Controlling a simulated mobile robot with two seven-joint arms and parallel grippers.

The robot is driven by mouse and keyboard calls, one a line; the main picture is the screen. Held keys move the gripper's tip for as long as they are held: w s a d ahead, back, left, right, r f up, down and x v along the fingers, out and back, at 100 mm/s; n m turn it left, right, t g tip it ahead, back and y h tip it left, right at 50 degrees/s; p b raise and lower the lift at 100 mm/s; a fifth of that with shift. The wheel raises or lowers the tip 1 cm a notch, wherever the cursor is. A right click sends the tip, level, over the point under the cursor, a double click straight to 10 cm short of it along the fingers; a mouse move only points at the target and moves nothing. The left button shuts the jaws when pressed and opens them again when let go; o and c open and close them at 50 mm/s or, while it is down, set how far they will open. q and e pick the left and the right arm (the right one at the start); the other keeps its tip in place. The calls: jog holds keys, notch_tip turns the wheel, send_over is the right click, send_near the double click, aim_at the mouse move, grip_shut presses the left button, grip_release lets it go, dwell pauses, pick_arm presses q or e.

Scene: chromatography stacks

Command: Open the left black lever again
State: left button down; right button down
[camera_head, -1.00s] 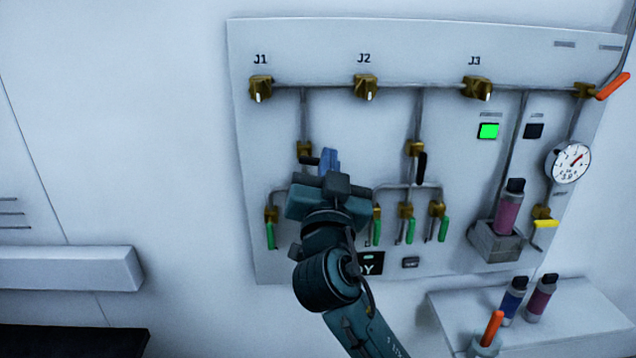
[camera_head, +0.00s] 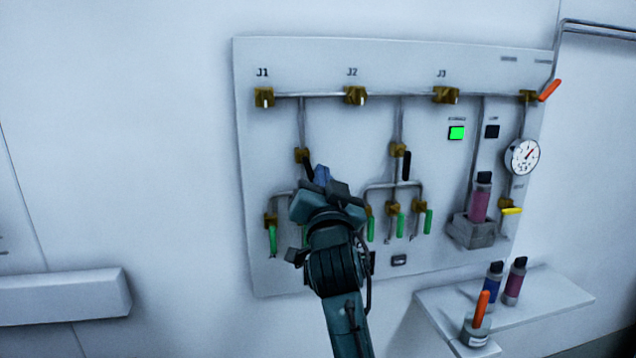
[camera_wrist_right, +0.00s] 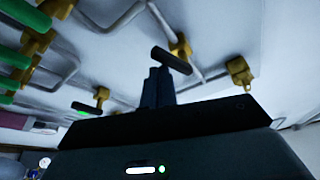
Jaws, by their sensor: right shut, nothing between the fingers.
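The left black lever (camera_head: 308,169) hangs from its brass valve (camera_head: 302,155) below J1 and slants down to the right. Its lower end is close to my right gripper (camera_head: 322,176), which partly hides that area. In the right wrist view the black lever (camera_wrist_right: 171,60) lies just beyond the tips of my shut fingers (camera_wrist_right: 158,84); I cannot tell whether they touch. My right gripper holds nothing. The other black lever (camera_head: 407,166) points down beside its valve under J2 and J3. My left gripper is out of view.
Green levers (camera_head: 272,240) hang in a row below, some hidden by my right arm. A gauge (camera_head: 521,157), a lit green indicator (camera_head: 456,133) and a bottle in a holder (camera_head: 472,232) are at the right. A shelf (camera_head: 550,295) with bottles juts out below.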

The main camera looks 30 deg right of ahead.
pick_arm(q)
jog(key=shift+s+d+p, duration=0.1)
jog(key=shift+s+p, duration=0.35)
jog(key=shift+p, duration=0.15)
pick_arm(e)
notch_tip(320, 180, up, 10)
jog(key=shift+s, duration=0.2)
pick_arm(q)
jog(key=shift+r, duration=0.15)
